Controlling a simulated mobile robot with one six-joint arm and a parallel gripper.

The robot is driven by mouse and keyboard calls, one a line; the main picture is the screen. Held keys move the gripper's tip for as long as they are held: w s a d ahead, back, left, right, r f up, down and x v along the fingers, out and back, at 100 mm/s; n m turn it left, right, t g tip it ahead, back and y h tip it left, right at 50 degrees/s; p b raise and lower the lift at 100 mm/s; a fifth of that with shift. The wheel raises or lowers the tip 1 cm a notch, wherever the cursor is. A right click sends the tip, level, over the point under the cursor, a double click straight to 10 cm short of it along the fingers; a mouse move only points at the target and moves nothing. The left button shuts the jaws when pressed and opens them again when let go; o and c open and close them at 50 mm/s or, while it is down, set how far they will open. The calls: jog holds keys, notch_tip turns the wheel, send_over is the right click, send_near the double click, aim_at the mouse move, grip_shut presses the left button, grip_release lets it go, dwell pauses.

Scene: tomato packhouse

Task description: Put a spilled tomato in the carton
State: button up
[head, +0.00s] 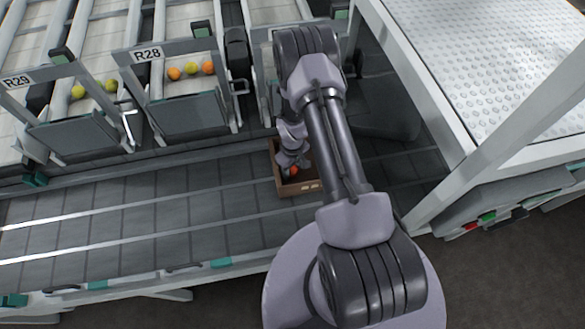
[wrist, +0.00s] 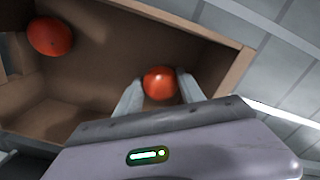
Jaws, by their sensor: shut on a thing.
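My gripper (wrist: 160,88) is shut on a red tomato (wrist: 159,83), held between its two fingers. The held tomato is over or inside the brown carton (wrist: 120,52), near one wall; its exact height above the bottom cannot be told. A second red tomato (wrist: 50,37) lies in the carton at the upper left of the wrist view. In the head view the carton (head: 302,188) stands on the dark conveyor, partly hidden by my arm. A red tomato (head: 293,170) shows there beside my gripper (head: 290,168).
The dark belt (head: 130,200) is clear to the left of the carton. A white frame and dimpled platform (head: 490,60) are at the right.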

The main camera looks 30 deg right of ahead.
jog(key=shift+f+b, duration=0.4)
jog(key=shift+f, duration=0.1)
jog(key=o, duration=1)
jog(key=c, duration=0.3)
jog(key=shift+r+p, duration=2.25)
jog(key=shift+r, duration=1.3)
